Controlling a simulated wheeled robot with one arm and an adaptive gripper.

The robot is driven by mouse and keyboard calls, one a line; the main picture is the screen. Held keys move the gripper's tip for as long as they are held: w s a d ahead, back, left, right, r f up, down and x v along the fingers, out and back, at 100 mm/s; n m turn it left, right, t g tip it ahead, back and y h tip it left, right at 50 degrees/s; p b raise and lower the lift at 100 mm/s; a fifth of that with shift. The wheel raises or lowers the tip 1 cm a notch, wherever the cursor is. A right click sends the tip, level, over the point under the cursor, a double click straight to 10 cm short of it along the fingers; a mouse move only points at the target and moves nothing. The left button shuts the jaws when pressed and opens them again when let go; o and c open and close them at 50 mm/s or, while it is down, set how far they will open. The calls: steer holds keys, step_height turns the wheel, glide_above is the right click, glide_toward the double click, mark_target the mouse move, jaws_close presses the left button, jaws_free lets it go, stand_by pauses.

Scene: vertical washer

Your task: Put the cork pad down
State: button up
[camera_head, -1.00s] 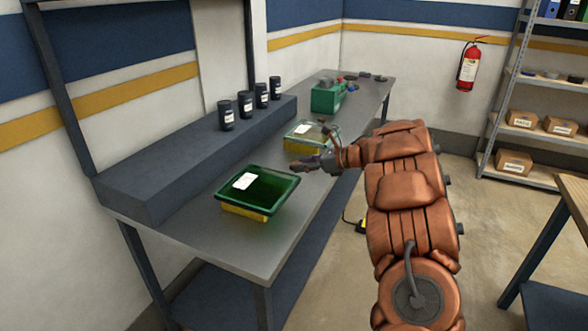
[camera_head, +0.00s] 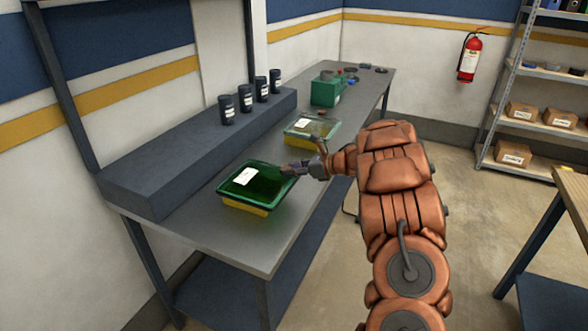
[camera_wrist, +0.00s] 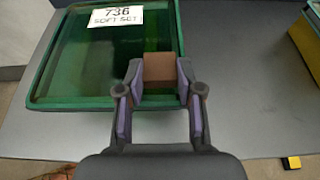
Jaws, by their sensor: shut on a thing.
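My gripper (camera_wrist: 160,80) is shut on the cork pad (camera_wrist: 160,67), a small brown block between its fingertips in the wrist view. In the wrist view the pad shows over the near edge of the green tray (camera_wrist: 70,102), which has a white label reading "736 SOFT SET" (camera_wrist: 116,16). I cannot tell how high the pad is above the tray.
A second, clear-topped tray with a yellow base (camera_head: 305,141) stands behind on the grey bench (camera_head: 175,212). A green box (camera_head: 326,93) is farther back. Several dark canisters (camera_head: 245,98) line the raised shelf. The bench front is clear.

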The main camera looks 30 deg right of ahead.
steer(key=shift+f, duration=0.2)
steer(key=o, duration=0.7)
steer(key=shift+r, duration=0.1)
